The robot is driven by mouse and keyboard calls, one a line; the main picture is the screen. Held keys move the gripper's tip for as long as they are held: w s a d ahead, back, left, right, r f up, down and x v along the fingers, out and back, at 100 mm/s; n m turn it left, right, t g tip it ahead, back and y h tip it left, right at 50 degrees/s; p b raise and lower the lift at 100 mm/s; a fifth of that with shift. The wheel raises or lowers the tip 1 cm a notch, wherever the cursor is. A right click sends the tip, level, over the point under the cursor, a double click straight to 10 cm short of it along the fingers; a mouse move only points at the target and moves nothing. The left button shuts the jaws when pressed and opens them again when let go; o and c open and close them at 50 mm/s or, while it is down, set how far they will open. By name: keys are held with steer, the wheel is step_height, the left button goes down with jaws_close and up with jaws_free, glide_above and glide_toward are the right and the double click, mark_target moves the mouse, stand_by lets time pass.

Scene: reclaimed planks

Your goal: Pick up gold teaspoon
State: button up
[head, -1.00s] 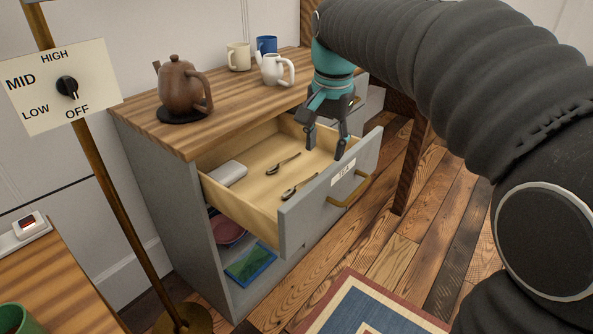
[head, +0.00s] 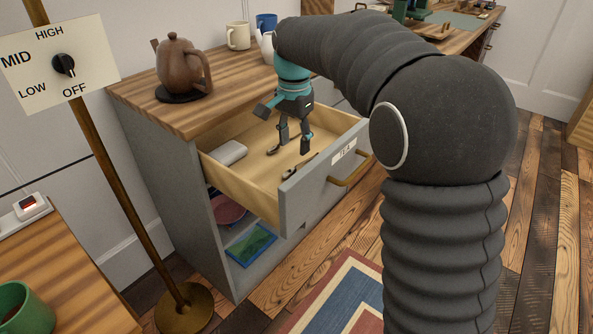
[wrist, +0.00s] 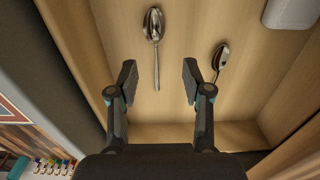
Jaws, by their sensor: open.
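Two metal spoons lie in the open drawer (head: 308,192). In the wrist view one spoon (wrist: 154,38) lies with its bowl ahead of my fingers and its handle running back between them. The other spoon (wrist: 220,58) lies to the right, its handle partly hidden by the right finger. Both look greyish-brown there, so I cannot tell which is gold. In the head view the front spoon (head: 299,165) lies near the drawer front, and the other is partly seen behind it. My gripper (head: 294,148) is open and empty, reaching down into the drawer; it also shows in the wrist view (wrist: 159,75).
A pale box (head: 229,152) lies at the drawer's left end. The drawer walls stand close around my gripper. A lamp pole (head: 110,180) stands at left.

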mark_target(296, 166)
steer(key=shift+s+d+f+b, duration=0.1)
steer(key=shift+s+f+b, duration=0.05)
steer(key=shift+f, duration=1.3)
steer(key=shift+s+d+f+b, duration=0.1)
steer(key=shift+f+b, duration=0.05)
steer(key=shift+f, duration=1.3)
steer(key=c, duration=0.9)
